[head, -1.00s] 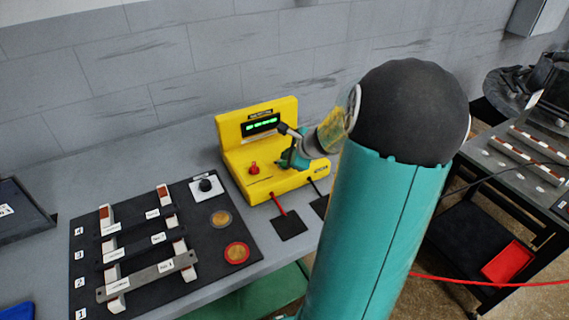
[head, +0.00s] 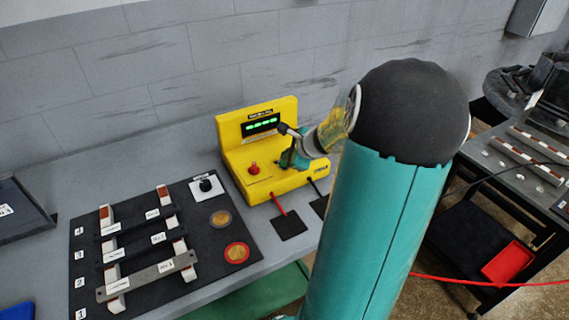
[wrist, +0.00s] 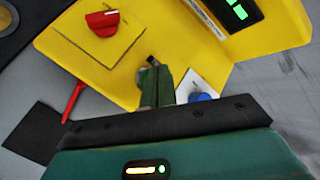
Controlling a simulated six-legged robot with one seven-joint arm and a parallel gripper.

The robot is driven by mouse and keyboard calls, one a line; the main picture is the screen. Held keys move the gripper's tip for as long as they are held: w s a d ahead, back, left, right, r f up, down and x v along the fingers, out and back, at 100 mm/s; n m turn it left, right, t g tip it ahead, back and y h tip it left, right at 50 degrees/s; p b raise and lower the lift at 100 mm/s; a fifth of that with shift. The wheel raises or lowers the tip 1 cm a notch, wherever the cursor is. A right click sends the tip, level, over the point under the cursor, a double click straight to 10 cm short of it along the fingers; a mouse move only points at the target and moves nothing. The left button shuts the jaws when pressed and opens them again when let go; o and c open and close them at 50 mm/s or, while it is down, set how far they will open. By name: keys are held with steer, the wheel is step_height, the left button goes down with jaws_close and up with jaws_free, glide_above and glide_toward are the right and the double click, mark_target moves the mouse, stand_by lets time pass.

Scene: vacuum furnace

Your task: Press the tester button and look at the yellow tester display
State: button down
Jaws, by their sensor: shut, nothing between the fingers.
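The yellow tester (head: 234,158) stands on the grey bench against the wall. Its dark display (head: 260,125) shows lit green characters, too small to read; part of the display also appears in the wrist view (wrist: 239,12). A red knob (head: 254,168) sits on the tester's lower deck, and it shows at the upper left of the wrist view (wrist: 103,22). My gripper (wrist: 150,68) is shut and empty, its tip over the yellow deck by the red knob. A blue button on a white plate (wrist: 200,97) is partly hidden behind my fingers.
A red probe lead (head: 278,204) and a black pad (head: 289,224) lie in front of the tester. A dark cart (head: 530,180) stands at right.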

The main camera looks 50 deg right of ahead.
steer(key=shift+f, duration=0.1)
steer(key=shift+f, duration=0.35)
steer(key=shift+f, duration=0.35)
stand_by(0.9)
steer(key=shift+r, duration=0.8)
steer(key=shift+r, duration=2.5)
